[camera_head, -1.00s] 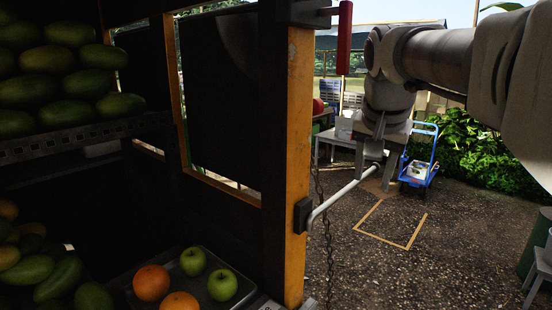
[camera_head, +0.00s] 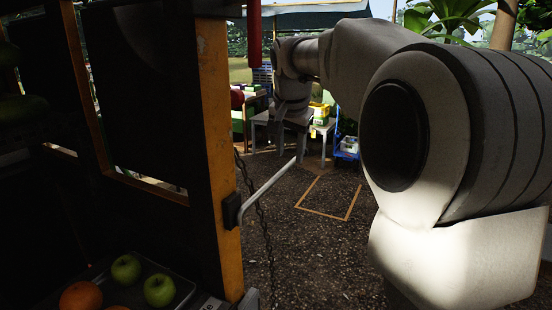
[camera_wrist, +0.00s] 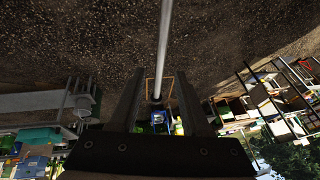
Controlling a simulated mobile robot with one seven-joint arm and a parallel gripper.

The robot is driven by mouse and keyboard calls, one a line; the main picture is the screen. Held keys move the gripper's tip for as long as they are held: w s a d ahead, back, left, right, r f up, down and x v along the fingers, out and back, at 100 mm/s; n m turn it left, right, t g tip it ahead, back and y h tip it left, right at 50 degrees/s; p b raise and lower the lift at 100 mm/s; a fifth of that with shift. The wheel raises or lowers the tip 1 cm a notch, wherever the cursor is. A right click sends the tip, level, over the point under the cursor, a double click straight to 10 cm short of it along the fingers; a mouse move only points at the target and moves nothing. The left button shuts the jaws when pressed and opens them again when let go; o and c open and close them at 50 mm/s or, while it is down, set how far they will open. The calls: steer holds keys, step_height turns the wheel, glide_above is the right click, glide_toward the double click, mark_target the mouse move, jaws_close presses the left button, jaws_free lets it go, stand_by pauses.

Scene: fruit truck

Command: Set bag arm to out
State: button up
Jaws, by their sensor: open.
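The bag arm (camera_head: 268,185) is a pale grey rod. It is joined to a dark bracket (camera_head: 231,211) on the orange post and sticks out to the right over the gravel, clear of the post. My gripper (camera_head: 292,142) points down at the rod's outer end. In the wrist view, the rod (camera_wrist: 165,38) comes down from the top edge to between the two dark fingers of my gripper (camera_wrist: 160,88). The fingers are apart, with a gap on both sides of the rod. In the head view, one finger partly hides the rod's tip.
The orange post (camera_head: 219,150) and dark truck side stand left. A chain (camera_head: 262,225) hangs by the post, and a red handle (camera_head: 254,35) hangs above. Apples (camera_head: 126,269) lie in a tray at lower left. An orange rectangle (camera_head: 330,212) marks clear gravel ahead.

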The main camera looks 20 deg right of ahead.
steer(key=shift+x, duration=1.4)
jaws_close()
stand_by(0.4)
